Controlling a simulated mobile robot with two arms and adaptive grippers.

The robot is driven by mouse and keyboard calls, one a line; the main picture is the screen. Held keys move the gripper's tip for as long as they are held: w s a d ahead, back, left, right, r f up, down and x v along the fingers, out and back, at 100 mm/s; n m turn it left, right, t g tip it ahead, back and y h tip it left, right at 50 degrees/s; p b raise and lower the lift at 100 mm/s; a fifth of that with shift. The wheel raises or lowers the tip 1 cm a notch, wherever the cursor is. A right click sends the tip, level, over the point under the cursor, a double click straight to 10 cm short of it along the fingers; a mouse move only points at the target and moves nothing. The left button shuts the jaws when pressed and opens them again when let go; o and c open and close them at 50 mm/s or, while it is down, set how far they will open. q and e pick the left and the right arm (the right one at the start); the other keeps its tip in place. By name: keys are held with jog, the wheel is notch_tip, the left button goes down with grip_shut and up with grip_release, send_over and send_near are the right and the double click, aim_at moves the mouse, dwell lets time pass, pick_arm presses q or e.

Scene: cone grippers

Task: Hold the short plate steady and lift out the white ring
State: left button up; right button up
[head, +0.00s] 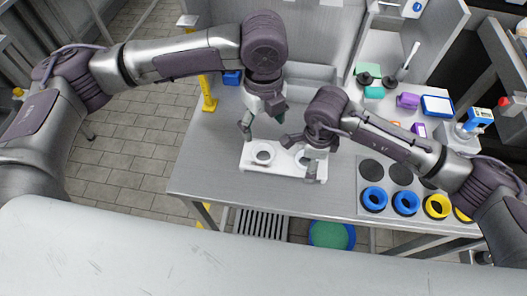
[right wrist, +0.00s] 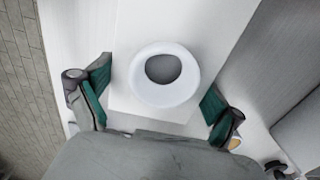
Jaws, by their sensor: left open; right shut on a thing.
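The short white plate (head: 283,166) lies on the grey table with two white ring shapes on it. One white ring (head: 263,155) is at its left end; the other (head: 303,159) is at its right end, partly covered by my right gripper. My right gripper (head: 298,157) is shut across the plate's right end. In the right wrist view its fingers (right wrist: 158,98) stand on both sides of the plate (right wrist: 120,70), with a white ring (right wrist: 184,90) between them. My left gripper (head: 262,130) is open and empty, pointing down above and behind the left ring.
Black discs (head: 371,168) and blue and yellow rings (head: 406,203) are on a panel at the right. A yellow stand (head: 208,97) is at the table's left edge. Purple and teal items (head: 408,100) stand at the back right. The table left of the plate is clear.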

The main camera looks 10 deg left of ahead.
aim_at(264, 148)
pick_arm(q)
jog(key=shift+f+m, duration=0.65)
jog(key=shift+f, duration=1.95)
jog(key=shift+f+m, duration=0.65)
jog(key=shift+f, duration=1.9)
jog(key=c, duration=0.7)
jog(key=shift+r, duration=0.1)
notch_tip(264, 148, up, 5)
jog(key=shift+f, duration=0.1)
